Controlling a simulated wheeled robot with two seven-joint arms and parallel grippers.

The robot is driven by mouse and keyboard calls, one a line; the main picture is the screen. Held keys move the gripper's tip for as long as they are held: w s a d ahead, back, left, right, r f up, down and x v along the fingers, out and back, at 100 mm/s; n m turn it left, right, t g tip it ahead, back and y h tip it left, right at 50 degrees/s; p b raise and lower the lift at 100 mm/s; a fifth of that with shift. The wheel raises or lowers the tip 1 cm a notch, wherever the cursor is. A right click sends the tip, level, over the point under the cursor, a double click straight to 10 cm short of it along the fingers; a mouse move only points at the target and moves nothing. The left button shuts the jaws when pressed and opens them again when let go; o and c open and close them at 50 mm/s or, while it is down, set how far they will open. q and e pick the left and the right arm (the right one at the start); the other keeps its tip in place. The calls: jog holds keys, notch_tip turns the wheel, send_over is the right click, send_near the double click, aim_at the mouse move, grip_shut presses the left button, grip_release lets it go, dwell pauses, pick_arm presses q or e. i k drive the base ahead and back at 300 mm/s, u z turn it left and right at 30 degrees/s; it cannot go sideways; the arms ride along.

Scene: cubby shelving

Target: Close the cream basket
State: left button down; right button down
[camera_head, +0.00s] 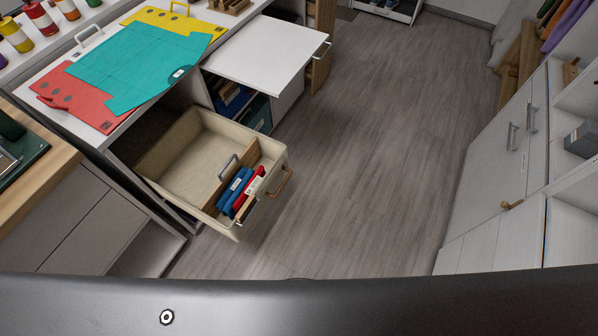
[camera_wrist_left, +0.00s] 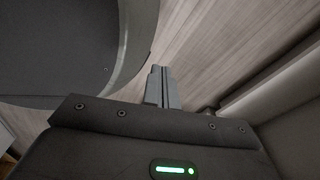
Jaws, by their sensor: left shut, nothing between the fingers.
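The cream basket (camera_head: 187,164) is an open-topped drawer-like bin in the head view. It is pulled out from a cubby under the white counter at left. A wooden divider splits it, and blue and red items (camera_head: 238,190) stand in the front part. A copper-brown handle (camera_head: 279,183) is on its front right face. My left gripper (camera_wrist_left: 164,76) shows only in the left wrist view. Its fingers are shut together and empty, above the wood floor, with no basket in that view. My right gripper is in neither view.
A white board (camera_head: 260,55) is pulled out beyond the basket. The counter holds teal (camera_head: 130,70), red and yellow sheets. A wooden-topped cabinet (camera_head: 45,165) stands at left, and white cabinets (camera_head: 500,150) line the right. The grey wood floor (camera_head: 370,150) between is clear.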

aim_at(182, 166)
jog(key=k, duration=0.65)
jog(key=u, duration=0.7)
jog(key=i, duration=0.5)
